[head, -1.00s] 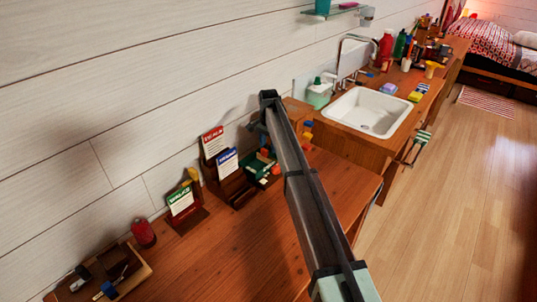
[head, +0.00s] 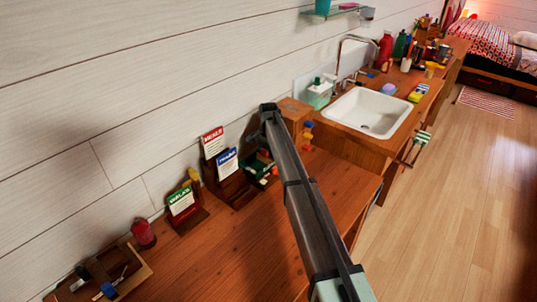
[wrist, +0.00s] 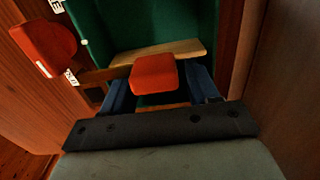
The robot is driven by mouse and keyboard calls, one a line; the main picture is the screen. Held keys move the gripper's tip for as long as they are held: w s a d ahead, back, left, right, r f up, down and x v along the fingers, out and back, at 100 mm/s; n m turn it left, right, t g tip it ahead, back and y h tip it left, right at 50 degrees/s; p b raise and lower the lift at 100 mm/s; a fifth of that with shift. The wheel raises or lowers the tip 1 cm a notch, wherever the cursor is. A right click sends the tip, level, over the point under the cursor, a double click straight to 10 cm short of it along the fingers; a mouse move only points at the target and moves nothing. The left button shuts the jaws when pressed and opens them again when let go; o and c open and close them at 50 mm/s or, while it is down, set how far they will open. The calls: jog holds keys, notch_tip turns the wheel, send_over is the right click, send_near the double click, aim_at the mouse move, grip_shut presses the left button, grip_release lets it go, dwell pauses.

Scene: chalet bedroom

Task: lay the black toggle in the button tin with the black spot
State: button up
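I cannot make out a black toggle or a button tin with a black spot in either view. In the wrist view my gripper (wrist: 158,88) shows two blue fingers set apart. A rounded orange-red block (wrist: 153,74) shows between them, with a gap on its right; I see no firm grip on it. Behind it are a pale wooden strip (wrist: 160,50) and a green surface (wrist: 150,22). In the head view my arm hides most of the gripper, which is down by the green item (head: 256,168) near the wall.
Card stands (head: 228,165) and a smaller one with a green card (head: 182,202) line the wall. A red jar (head: 143,233) and a wooden tray (head: 140,274) with small items stand lower left. A wooden box (head: 295,110) is beside the sink (head: 368,112). The desk's front (head: 220,265) is clear.

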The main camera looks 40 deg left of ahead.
notch_tip(320, 180, up, 12)
jog(key=shift+r, duration=0.2)
dwell(0.7)
dwell(0.4)
